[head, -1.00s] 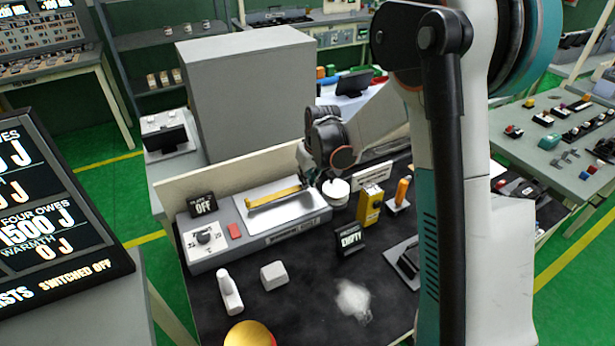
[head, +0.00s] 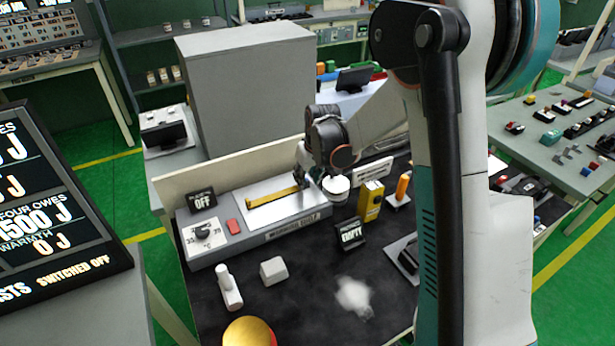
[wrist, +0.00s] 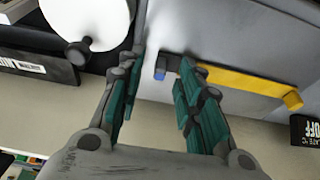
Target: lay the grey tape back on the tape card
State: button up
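My gripper (wrist: 157,85) is open, with a gap between its teal fingers and nothing held in it. In the head view it hangs over the right end of the warming shelf (head: 291,230). A yellow bar (head: 272,199) lies on the shelf's pale top. In the wrist view the yellow bar (wrist: 245,86) runs to the right behind the right finger, and a dark piece with a blue tip (wrist: 160,73) shows between the fingers. I cannot make out the grey tape for certain. A white lettered card (head: 373,171) stands behind the yellow box; its words are unreadable.
A white round pot (head: 337,187) is right beside my gripper. A yellow box (head: 371,201), an orange-topped stand (head: 403,187) and an EMPTY sign (head: 350,233) stand to the right.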

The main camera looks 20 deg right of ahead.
jog(key=v, duration=1.2)
jog(key=shift+s+r, duration=0.1)
jog(key=s+a+r+m+t+b, duration=0.1)
jog(key=s+r, duration=0.2)
jog(key=s, duration=0.4)
jog(key=s+r+t, duration=0.1)
jog(key=s+r, duration=0.3)
jog(key=s, duration=0.4)
jog(key=s+f+m+t+b, duration=0.1)
jog(key=s+f, duration=0.2)
jog(key=s, duration=1)
jog(key=shift+a+t+h, duration=0.35)
jog(key=shift+t+h, duration=0.05)
